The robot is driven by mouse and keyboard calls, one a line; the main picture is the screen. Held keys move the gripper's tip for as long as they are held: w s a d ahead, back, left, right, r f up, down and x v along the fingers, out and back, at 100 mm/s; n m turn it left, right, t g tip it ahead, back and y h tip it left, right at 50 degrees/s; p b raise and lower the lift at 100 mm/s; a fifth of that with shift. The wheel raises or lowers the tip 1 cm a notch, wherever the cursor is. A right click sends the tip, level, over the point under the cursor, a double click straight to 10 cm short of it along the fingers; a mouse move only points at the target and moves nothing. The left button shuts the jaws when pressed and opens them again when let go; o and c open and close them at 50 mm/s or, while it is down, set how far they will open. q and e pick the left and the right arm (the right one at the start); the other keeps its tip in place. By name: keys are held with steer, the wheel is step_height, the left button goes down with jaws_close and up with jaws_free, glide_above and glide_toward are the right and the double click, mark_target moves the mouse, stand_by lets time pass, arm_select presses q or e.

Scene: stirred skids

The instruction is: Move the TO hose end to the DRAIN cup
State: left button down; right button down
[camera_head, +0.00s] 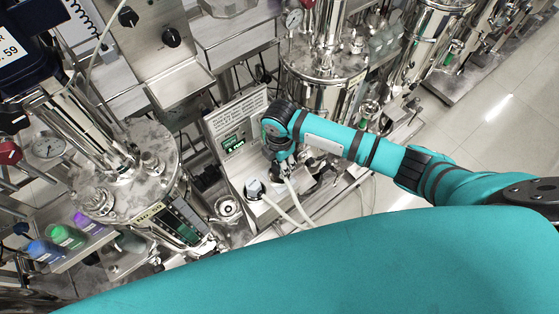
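My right gripper (284,158) reaches in from the right and points down over a small steel skid with a green-lit display. It is small and dark here, and whether its fingers are shut cannot be told. A pale hose (294,199) runs up from the front to just under the gripper; its upper end is hidden there. A second pale hose (283,214) runs to a white fitting with a dark top (255,189). No TO or DRAIN label is readable. A round steel cup-like part (228,207) stands left of the fitting; I cannot tell if it is the DRAIN cup. My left gripper is not in view.
A steel vessel (124,172) with gauges stands at the left, with colored bottles (67,236) in front. Another vessel (325,68) stands behind my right arm. A placard panel (236,122) rises behind the small skid. Open floor (489,120) lies at the right. My teal arm link fills the foreground.

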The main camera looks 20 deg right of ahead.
steer(key=shift+f, duration=0.5)
steer(key=shift+f, duration=0.1)
steer(key=shift+f+b, duration=0.45)
steer(key=shift+b, duration=0.05)
steer(key=c, duration=0.6)
jaws_free()
steer(key=shift+c, duration=0.2)
step_height(320, 180, up, 8)
steer(key=shift+w+r, duration=0.1)
steer(key=shift+r+p, duration=0.3)
steer(key=shift+p, duration=0.05)
step_height(320, 180, up, 12)
steer(key=p, duration=1.4)
steer(key=shift+r, duration=0.15)
